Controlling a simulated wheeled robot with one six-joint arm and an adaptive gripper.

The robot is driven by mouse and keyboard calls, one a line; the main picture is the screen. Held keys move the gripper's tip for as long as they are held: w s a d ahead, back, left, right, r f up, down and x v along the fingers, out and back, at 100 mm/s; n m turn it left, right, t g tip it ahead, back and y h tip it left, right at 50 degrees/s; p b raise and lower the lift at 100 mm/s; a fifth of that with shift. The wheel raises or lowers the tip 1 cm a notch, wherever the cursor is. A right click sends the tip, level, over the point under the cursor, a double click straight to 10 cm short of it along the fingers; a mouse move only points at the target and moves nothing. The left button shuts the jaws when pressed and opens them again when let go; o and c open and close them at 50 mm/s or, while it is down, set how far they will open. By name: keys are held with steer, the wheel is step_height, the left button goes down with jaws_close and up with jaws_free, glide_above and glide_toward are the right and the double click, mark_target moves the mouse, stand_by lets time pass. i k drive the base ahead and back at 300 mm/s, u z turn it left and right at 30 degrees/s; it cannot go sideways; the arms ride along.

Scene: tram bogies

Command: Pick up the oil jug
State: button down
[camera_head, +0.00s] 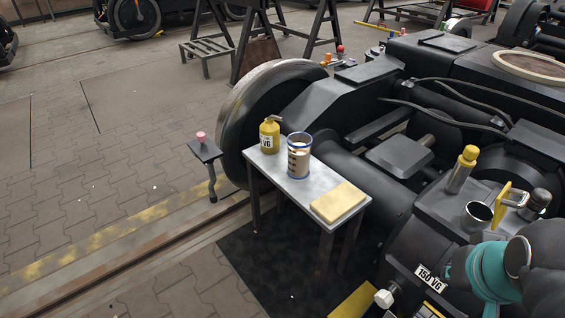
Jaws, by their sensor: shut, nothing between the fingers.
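My arm, dark with a teal band, shows at the lower right, well away from the jug. My gripper cannot be made out.
A yellow pad (338,202) lies on the table's near end. A large wheel (254,110) and black bogie frame (400,75) stand close behind. A yellow-capped bottle (463,168) and metal cup (478,213) stand on the bogie at right. Paving (100,190) at left is mostly clear.

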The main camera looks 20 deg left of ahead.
mark_target(299, 144)
steer(key=u, duration=2.45)
steer(key=i, duration=3.15)
steer(key=z, duration=4.7)
